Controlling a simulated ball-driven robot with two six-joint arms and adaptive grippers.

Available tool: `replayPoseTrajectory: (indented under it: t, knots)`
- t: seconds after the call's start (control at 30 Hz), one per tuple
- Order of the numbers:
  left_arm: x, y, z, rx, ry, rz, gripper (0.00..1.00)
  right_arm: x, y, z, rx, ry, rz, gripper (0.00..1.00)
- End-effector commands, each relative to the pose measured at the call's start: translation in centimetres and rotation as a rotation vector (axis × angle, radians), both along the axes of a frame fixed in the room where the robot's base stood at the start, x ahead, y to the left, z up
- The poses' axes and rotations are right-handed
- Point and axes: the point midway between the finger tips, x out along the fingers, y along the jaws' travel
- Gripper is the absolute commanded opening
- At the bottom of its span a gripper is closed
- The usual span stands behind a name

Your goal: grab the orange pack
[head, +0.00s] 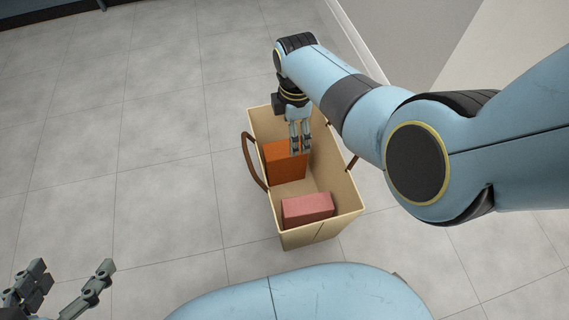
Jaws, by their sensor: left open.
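The orange pack (283,165) stands inside a tan bag (300,237), toward its far end. My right gripper (300,152) reaches down into the bag from above, its fingers at the pack's upper right edge. The two fingers look close together, and I cannot tell whether they touch or grip the pack. My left gripper (72,270) is open and empty at the bottom left, well away from the bag.
A pink pack (307,209) lies in the near end of the bag. A brown handle (251,161) stands out on the bag's left side. Grey tiled floor (160,130) is clear to the left. A wall (405,35) rises at the upper right.

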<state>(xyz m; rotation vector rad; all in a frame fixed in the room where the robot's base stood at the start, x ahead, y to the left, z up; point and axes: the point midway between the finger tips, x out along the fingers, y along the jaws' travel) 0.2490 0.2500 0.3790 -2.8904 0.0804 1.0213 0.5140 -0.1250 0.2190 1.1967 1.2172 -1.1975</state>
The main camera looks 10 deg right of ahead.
Motion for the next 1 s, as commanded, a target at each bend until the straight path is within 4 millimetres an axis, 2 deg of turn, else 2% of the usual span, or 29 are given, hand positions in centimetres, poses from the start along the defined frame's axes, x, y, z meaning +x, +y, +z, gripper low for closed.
replayPoseTrajectory:
  t: [0.03,0.13,0.33,0.47,0.67,1.0]
  knots:
    - [-0.5,-0.1,-0.7,-0.001,-0.02,-0.002,0.74,-0.2,0.0,-0.9,0.0,0.004,0.0,0.8]
    - [-1.0,-0.2,-0.8,-0.004,-0.079,-0.008,0.74,-0.1,0.0,-1.5,0.0,0.003,0.0,0.8]
    - [-1.4,-0.3,-0.6,-0.007,-0.141,-0.014,0.74,0.0,0.0,-2.0,0.0,0.001,0.0,0.8]
    - [-0.7,-0.4,0.0,-0.007,-0.174,-0.018,0.74,0.0,0.0,-2.1,0.0,0.0,0.0,0.8]
    - [2.5,-0.7,2.9,-0.007,-0.321,-0.034,0.74,-0.2,0.0,-2.9,0.0,0.002,0.0,0.8]
    - [7.3,-1.4,9.5,-0.006,-0.619,-0.066,0.74,-0.3,0.1,-4.1,0.0,0.002,-0.001,0.8]
